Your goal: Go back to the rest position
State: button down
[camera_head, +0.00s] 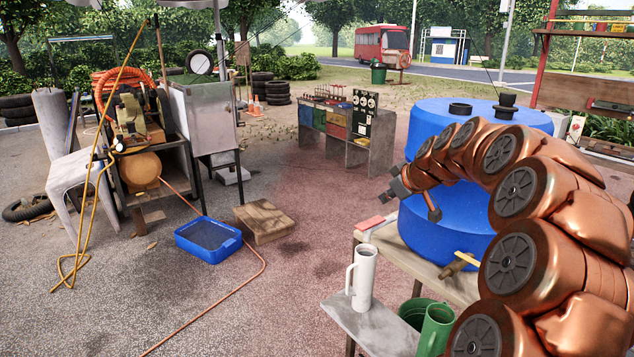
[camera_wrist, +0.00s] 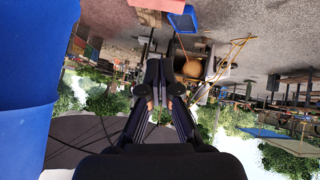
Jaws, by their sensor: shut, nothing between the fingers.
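My gripper (camera_head: 392,192) is at the end of my copper-coloured arm, in the right half of the head view. It is raised in the air, in front of the left side of the blue barrel, above the bench. In the wrist view, my gripper (camera_wrist: 159,62) shows its two dark fingers close together; it is shut and empty. The wrist picture looks upside down, with the ground at the top and trees and sky below.
The blue barrel (camera_head: 440,235) stands close beside my arm; it also fills the left of the wrist view (camera_wrist: 25,100). A bench (camera_head: 445,278) with a white jug (camera_head: 363,277) is below. A compressor cart (camera_head: 165,185), blue tray (camera_head: 208,241) and wooden block (camera_head: 263,221) stand left.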

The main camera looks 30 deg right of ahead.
jog(key=s+a+f+g+y+p, duration=0.15)
jog(key=s+a, duration=0.25)
jog(key=a, duration=0.5)
jog(key=s+a+g+p, duration=0.15)
jog(key=s+a, duration=0.25)
jog(key=a, duration=0.5)
jog(key=s+a+f+g+y, duration=0.1)
jog(key=s+a+g, duration=0.15)
jog(key=a, duration=0.65)
jog(key=s+a+f+m+g+p, duration=0.1)
jog(key=s+a, duration=0.1)
jog(key=s, duration=0.6)
jog(key=s+a+f+m+g+h+p, duration=0.1)
jog(key=s+a+f+g, duration=0.1)
jog(key=s, duration=0.7)
jog(key=s+a+f+m+g+h+p, duration=0.1)
jog(key=s+a+f+g, duration=0.1)
jog(key=s, duration=0.7)
jog(key=shift+s+a, duration=0.25)
jog(key=shift+d+g, duration=0.1)
jog(key=shift+g, duration=0.15)
